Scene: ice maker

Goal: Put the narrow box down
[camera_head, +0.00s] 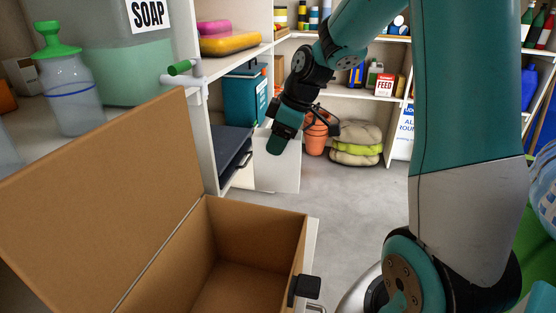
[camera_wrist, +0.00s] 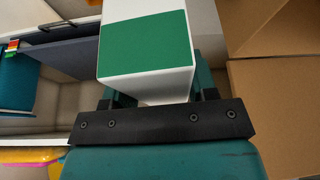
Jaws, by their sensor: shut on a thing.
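The narrow box (camera_head: 280,174) is white and hangs at my gripper (camera_head: 279,143), in front of the lower shelf unit in the head view. The far end of the box runs out of the top of the wrist view. Whether its lower end touches anything is not clear.
A large open cardboard box (camera_head: 305,230) stands in the foreground, its flap raised to the left. A dark slab (camera_head: 231,150) lies on the low shelf beside the narrow box. Stacked sacks (camera_head: 356,145) and an orange pot (camera_head: 317,135) stand behind. The grey floor (camera_head: 345,197) between is clear.

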